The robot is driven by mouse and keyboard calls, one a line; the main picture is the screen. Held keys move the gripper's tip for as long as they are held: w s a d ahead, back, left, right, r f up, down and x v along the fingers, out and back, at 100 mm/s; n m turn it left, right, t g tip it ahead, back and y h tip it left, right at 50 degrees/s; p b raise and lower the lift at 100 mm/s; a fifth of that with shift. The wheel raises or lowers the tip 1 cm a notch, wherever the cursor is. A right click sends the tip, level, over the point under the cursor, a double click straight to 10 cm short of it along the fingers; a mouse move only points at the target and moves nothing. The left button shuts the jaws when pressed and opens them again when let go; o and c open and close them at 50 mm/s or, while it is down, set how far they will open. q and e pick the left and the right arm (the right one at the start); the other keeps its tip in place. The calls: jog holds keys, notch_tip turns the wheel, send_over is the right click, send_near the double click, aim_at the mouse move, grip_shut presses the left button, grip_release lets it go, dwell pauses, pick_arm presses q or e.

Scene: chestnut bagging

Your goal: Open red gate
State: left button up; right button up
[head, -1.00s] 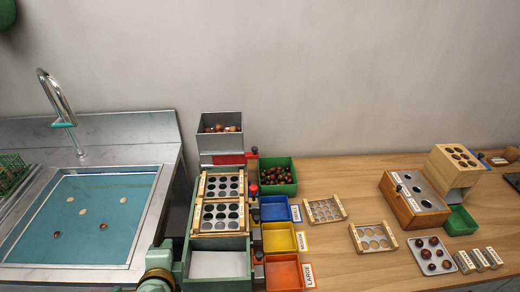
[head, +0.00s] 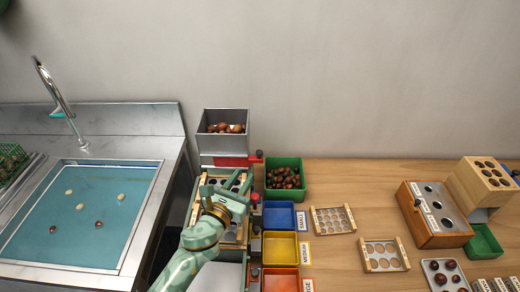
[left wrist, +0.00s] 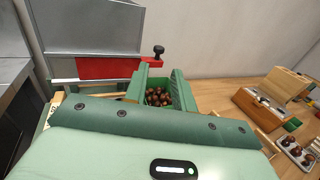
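The red gate (head: 232,161) is a flat red strip at the foot of the grey hopper (head: 222,142), which holds chestnuts. A black knob (head: 259,154) stands at the gate's right end. The gate also shows in the left wrist view (left wrist: 105,68), with the knob (left wrist: 158,50) just beyond my fingers. My left gripper (head: 225,180) is open and empty, in front of the gate and above the sieve frames. Its two green fingers (left wrist: 158,76) are apart in the left wrist view. I see no contact with the gate or knob. My right gripper is out of view.
A green bin (head: 284,178) of chestnuts stands right of the hopper. Blue (head: 279,215), yellow (head: 280,246) and orange (head: 281,280) trays line up nearer. Loose sieve plates (head: 333,219) and a wooden box (head: 434,214) lie to the right. A sink (head: 80,215) is at left.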

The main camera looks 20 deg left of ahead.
aim_at(258, 154)
pick_arm(q)
jog(key=w, duration=0.4)
jog(key=w+d+b, duration=0.1)
jog(key=w, duration=0.7)
jog(key=shift+w+d+f, duration=0.1)
jog(key=shift+w+d, duration=0.05)
jog(key=shift+d, duration=0.05)
